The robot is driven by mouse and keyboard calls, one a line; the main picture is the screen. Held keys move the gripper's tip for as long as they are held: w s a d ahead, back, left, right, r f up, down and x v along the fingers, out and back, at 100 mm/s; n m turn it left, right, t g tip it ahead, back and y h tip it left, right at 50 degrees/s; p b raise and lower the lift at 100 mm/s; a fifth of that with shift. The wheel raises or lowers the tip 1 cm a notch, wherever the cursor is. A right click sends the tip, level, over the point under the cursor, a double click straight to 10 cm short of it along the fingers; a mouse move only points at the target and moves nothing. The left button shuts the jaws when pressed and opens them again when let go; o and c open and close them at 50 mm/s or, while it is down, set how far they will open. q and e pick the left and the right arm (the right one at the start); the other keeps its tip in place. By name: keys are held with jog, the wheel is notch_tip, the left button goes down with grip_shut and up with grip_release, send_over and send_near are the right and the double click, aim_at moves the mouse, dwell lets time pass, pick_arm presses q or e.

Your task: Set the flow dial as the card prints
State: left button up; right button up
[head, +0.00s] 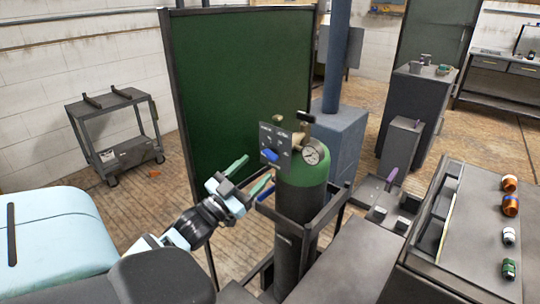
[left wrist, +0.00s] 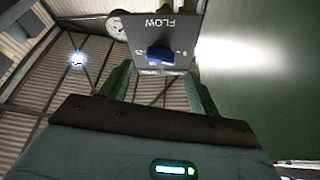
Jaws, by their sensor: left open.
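The flow dial is a blue knob (head: 270,156) on a dark grey panel (head: 283,147) at the top of a green-shouldered gas cylinder (head: 304,190). In the left wrist view the panel (left wrist: 178,28) appears upside down with the word FLOW and small marks, and the blue knob (left wrist: 160,54) is in its middle. My left gripper (head: 250,175) is open and empty, in front of and below the knob. Its green fingers (left wrist: 160,88) stand apart on either side of the knob's line, without visible contact. I cannot make out a printed card. My right gripper is not in view.
A round gauge (head: 313,152) and brass valve sit beside the panel. A dark frame (head: 322,215) surrounds the cylinder. A green screen (head: 235,80) stands behind. A bench (head: 465,235) with several coloured fittings is at right, a grey cart (head: 110,120) at left.

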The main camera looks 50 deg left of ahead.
aim_at(267, 157)
pick_arm(q)
jog(key=x, duration=0.6)
jog(key=shift+s+p, duration=0.1)
jog(key=shift+p, duration=0.25)
jog(key=shift+w+r, duration=0.15)
jog(key=shift+w, duration=0.4)
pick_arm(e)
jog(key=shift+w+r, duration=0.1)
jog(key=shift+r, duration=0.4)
pick_arm(q)
jog(key=shift+c, duration=0.3)
jog(key=c, duration=0.9)
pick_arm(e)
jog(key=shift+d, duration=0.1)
